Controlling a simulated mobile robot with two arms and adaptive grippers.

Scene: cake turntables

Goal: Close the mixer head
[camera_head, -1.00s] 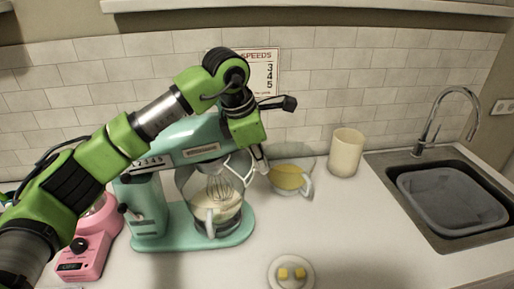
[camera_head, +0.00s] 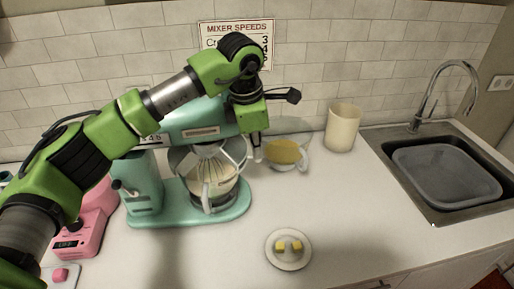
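The teal stand mixer (camera_head: 145,185) stands on the counter at the left of the head view. Its head (camera_head: 200,132) is low, about level over the bowl, and the whisk (camera_head: 212,168) hangs inside the bowl (camera_head: 222,192). My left arm reaches across from the left, over the mixer head. My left gripper (camera_head: 257,150) points down at the right front end of the head, close beside it; I cannot tell whether it touches. Its fingers are small and partly hidden, so their opening is unclear. My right gripper is not in view.
A jug of yellow liquid (camera_head: 285,153) stands just right of my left gripper. A cream canister (camera_head: 342,128), a sink with a grey basin (camera_head: 448,175), a plate with yellow cubes (camera_head: 289,262) and a pink scale (camera_head: 80,235) are around.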

